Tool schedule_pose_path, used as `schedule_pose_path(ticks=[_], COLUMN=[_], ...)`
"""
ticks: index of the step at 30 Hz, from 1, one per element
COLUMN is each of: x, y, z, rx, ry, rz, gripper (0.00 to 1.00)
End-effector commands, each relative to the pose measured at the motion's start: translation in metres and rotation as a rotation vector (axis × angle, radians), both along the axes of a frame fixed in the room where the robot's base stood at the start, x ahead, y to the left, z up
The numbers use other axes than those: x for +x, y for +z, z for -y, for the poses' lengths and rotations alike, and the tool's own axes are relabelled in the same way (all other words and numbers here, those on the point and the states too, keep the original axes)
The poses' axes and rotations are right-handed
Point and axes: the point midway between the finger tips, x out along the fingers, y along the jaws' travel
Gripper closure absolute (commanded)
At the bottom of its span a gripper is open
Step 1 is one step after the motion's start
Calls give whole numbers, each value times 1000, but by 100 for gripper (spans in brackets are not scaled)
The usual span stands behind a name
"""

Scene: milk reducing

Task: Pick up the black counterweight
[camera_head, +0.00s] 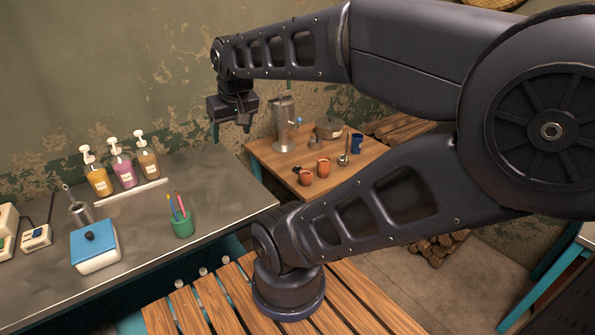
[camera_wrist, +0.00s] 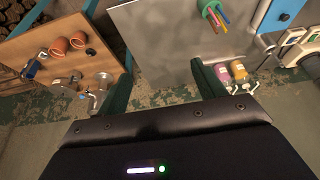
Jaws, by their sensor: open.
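A small dark object (camera_head: 296,170), which may be the black counterweight, sits beside the terracotta cups (camera_head: 323,167) on the wooden table (camera_head: 262,152). In the wrist view the black object (camera_wrist: 91,52) lies near the table's edge, left of my gripper's fingers. It is too small to identify surely. My gripper (camera_head: 244,122) hangs pointing down, apart from the table, and appears in front of the wall.
The grey counter (camera_head: 150,248) at left holds pump bottles (camera_head: 122,168), a blue-lidded box (camera_head: 95,245) and a green pen cup (camera_head: 182,226).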

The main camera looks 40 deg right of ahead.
Motion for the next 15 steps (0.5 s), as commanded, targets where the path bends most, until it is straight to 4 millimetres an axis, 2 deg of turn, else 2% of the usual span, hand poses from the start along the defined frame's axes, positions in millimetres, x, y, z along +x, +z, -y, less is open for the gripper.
schedule_pose_path(ticks=[5,15], x=[14,81], y=[-3,-25], z=[9,64], rx=[-40,-246], ry=[34,244], rz=[-14,-99], gripper=[31,31])
